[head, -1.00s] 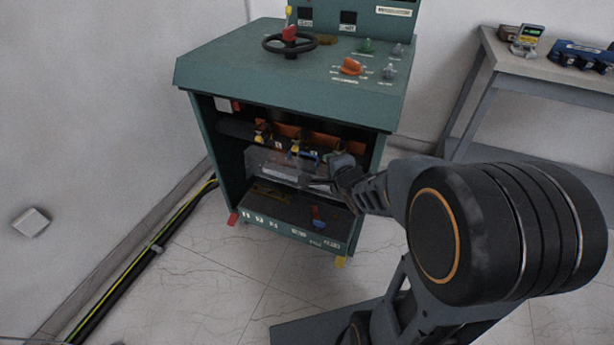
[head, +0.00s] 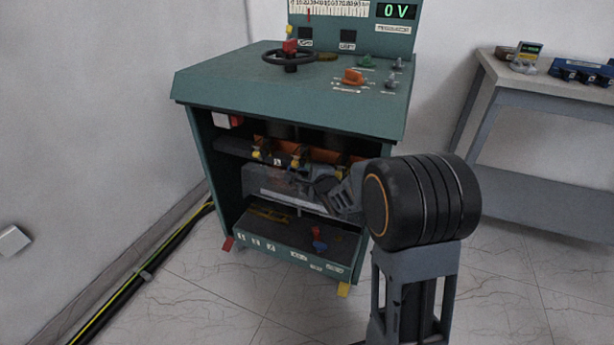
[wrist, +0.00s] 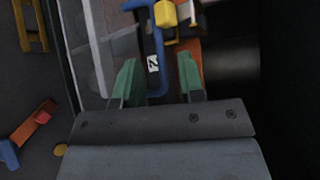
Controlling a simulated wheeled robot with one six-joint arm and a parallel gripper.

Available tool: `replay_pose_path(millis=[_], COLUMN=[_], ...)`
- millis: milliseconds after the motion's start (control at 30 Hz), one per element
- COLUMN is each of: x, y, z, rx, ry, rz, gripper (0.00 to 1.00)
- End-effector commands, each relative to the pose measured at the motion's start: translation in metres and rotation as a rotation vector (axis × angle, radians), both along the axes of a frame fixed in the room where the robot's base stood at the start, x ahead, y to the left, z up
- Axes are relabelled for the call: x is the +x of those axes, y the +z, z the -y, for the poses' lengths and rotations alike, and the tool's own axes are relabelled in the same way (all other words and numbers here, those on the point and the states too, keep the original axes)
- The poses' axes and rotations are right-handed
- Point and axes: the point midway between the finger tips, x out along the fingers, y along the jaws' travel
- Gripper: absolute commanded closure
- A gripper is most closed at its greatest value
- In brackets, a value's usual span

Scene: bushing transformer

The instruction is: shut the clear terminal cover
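The clear terminal cover (head: 268,184) is a see-through panel at the middle of the green cabinet's open front, below the row of terminals (head: 297,160). In the wrist view a pale see-through panel with a light edge, apparently the cover (wrist: 102,45), lies left of my fingers. My gripper (head: 324,188) is at the right part of the cover in the head view; I cannot tell whether it touches. In the wrist view my gripper (wrist: 158,74) is open, its green-padded fingers apart. A blue strip with a numbered tag (wrist: 153,62) shows between them, apparently not clamped.
The green cabinet (head: 290,85) has a handwheel (head: 290,55) and knobs on top. Its lower shelf (head: 285,225) holds a yellow piece and a red-blue piece. A grey table (head: 540,85) stands at the right; cables (head: 150,270) run along the left wall.

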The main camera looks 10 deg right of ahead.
Motion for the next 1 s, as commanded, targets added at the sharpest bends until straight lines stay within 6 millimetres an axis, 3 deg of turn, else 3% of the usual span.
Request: replay_pose_path(millis=[200, 600, 1000], x=[0.018, 0.022, 0.021], y=[-0.006, -0.006, -0.006], z=[-0.003, -0.003, -0.004], rx=[0.000, 0.000, 0.000], ry=[0.000, 0.000, 0.000], rz=[-0.001, 0.000, 0.000], gripper=[0.64, 0.64, 1.00])
